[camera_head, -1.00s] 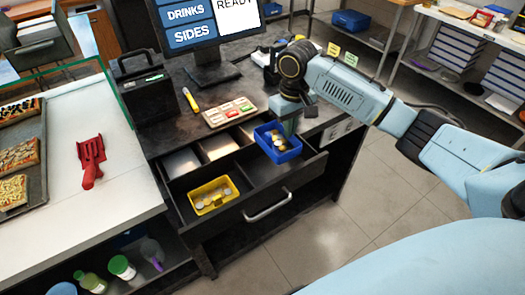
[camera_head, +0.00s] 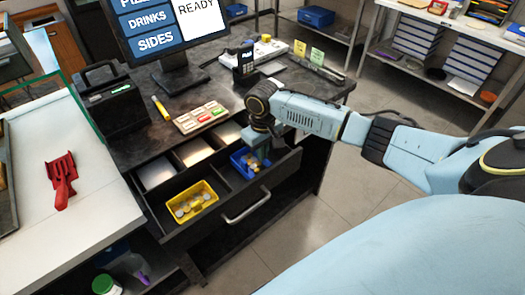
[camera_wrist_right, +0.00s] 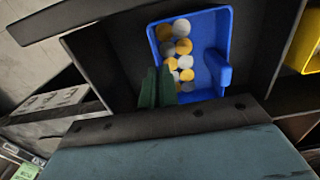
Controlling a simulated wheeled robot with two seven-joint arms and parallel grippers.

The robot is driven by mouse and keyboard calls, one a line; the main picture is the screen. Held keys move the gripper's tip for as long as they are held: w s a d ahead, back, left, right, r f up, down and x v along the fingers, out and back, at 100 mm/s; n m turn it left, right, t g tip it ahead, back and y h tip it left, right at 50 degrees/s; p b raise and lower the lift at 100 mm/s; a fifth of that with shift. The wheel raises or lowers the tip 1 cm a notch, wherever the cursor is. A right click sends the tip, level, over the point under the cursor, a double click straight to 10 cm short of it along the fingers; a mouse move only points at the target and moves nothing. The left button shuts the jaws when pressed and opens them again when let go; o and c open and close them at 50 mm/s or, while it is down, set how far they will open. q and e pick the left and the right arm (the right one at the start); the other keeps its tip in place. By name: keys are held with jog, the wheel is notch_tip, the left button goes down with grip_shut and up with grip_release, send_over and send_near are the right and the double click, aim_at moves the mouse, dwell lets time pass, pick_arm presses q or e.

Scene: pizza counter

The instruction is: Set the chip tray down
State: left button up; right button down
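The blue chip tray (camera_head: 237,163) is in the right part of the open drawer (camera_head: 225,205), beside the yellow tray (camera_head: 168,213). It holds yellow and grey round chips. My right gripper (camera_head: 279,146) is at the tray's right side in the head view, where the wrist hides part of it. In the right wrist view the green fingers (camera_wrist_right: 158,88) are close together at the wall of the blue tray (camera_wrist_right: 222,40) and appear shut on it. Whether the tray's bottom touches the drawer floor is hidden. My left gripper is not in view.
Metal-bottomed compartments (camera_head: 195,151) lie behind the trays. The counter holds a keypad (camera_head: 200,117), a card reader (camera_head: 245,65), a yellow marker (camera_head: 161,108) and a screen (camera_head: 165,30). A red scoop (camera_head: 61,180) lies on the white counter at left.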

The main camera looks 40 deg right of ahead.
jog(key=shift+f, duration=0.15)
jog(key=c, duration=1.7)
grip_release()
notch_tip(320, 180, up, 12)
jog(key=shift+r, duration=0.2)
